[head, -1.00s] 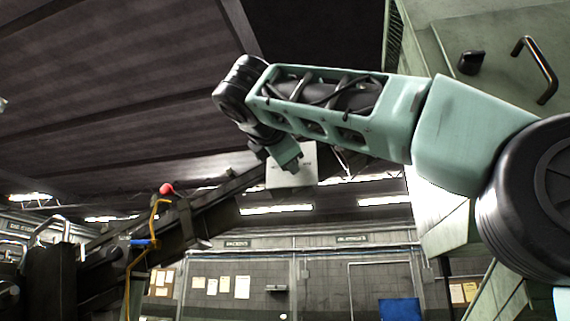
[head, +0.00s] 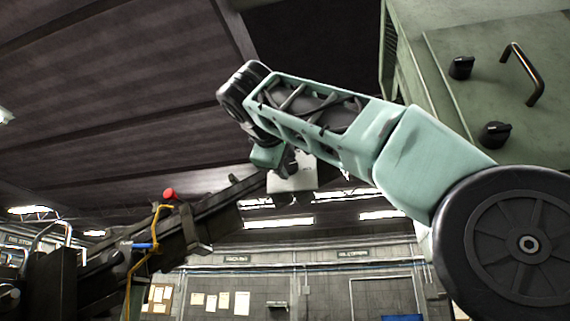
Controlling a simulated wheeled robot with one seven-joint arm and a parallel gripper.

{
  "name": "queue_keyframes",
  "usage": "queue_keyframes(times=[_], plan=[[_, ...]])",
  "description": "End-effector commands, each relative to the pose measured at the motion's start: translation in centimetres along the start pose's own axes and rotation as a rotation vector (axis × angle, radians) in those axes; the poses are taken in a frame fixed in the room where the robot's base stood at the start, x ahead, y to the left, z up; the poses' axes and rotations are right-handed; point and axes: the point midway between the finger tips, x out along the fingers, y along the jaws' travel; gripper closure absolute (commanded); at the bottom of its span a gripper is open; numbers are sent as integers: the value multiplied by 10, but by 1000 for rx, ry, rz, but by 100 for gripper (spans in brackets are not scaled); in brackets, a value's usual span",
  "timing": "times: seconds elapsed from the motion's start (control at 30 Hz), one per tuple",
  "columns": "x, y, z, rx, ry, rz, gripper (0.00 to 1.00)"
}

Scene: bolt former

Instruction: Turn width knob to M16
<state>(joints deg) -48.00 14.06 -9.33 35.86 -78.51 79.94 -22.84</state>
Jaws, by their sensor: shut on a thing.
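My arm reaches from the lower right up to the upper left, and its wrist bends down at the far end. My gripper (head: 288,164) is at that end, small and dark, in front of a pale plate (head: 290,181). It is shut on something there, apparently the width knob. The knob itself is hidden by the gripper and wrist, so its setting and any M16 mark cannot be read. The fingertips are too small and dark to make out.
A green cabinet (head: 440,30) with a black bar handle (head: 525,75) and two black knobs (head: 461,67) (head: 495,134) stands close at the right. A dark sloping beam (head: 215,210) with a red button (head: 169,194) is at the left. A wall stands far behind.

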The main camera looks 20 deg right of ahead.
Motion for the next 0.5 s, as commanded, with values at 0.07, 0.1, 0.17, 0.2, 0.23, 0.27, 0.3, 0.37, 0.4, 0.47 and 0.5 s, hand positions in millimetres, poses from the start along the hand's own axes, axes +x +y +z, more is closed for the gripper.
queue_keyframes(times=[0.07, 0.1, 0.17, 0.2, 0.23, 0.27, 0.3, 0.37, 0.4, 0.47, 0.5], plan=[[0, -3, 0, 49, -3, -5, 85], [0, -3, 0, 74, -3, -5, 85], [0, -3, 0, 106, -4, -4, 85], [0, -3, 0, 125, -4, -4, 85], [0, -3, 0, 138, -4, -4, 85], [0, -2, 0, 151, -4, -4, 85], [0, -2, 0, 165, -4, -5, 85], [0, -2, 0, 183, -4, -5, 85], [0, -2, 0, 194, -4, -5, 85], [0, -3, 0, 204, -4, -6, 85], [0, -3, 0, 210, -4, -6, 85]])
